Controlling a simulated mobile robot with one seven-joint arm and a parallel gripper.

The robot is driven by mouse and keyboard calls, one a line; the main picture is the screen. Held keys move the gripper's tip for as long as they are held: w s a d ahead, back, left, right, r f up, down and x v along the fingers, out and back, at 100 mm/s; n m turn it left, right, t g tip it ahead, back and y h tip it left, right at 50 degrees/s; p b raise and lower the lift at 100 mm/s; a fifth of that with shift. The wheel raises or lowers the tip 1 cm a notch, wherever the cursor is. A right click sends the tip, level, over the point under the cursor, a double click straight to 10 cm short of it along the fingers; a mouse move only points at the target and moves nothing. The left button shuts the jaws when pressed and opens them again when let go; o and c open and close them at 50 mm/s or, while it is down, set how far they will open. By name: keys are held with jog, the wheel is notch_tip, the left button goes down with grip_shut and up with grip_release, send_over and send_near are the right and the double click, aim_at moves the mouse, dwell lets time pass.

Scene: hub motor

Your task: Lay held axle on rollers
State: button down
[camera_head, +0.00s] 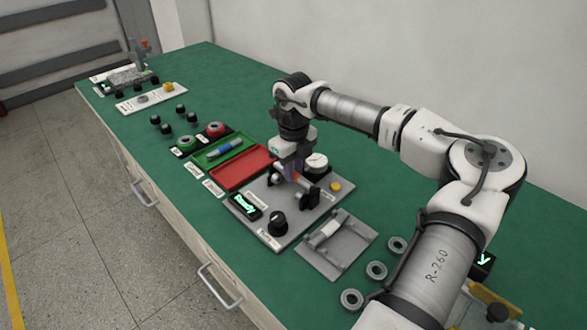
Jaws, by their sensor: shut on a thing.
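My gripper (291,174) points down over the grey test plate (262,224). It is shut on the axle (299,180), a small reddish bar mostly hidden by the fingers. The axle is low, between two supports on the plate: a dark one (311,198) at its right front and one with a pale top (275,181) at its left. The rollers are too small and covered to make out clearly. I cannot tell whether the axle touches them.
A red tray (240,171) is empty. A black knob (278,222) and yellow button (335,186) sit on the plate. A grey tray (352,250) and several rings (376,270) lie to the right.

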jog(key=shift+f+b, duration=0.45)
jog(key=shift+f, duration=0.1)
dwell(0.9)
jog(key=c, duration=1.2)
grip_release()
jog(key=shift+o, duration=0.4)
jog(key=o, duration=0.3)
jog(key=shift+r+p, duration=1.95)
jog(key=shift+r, duration=1.6)
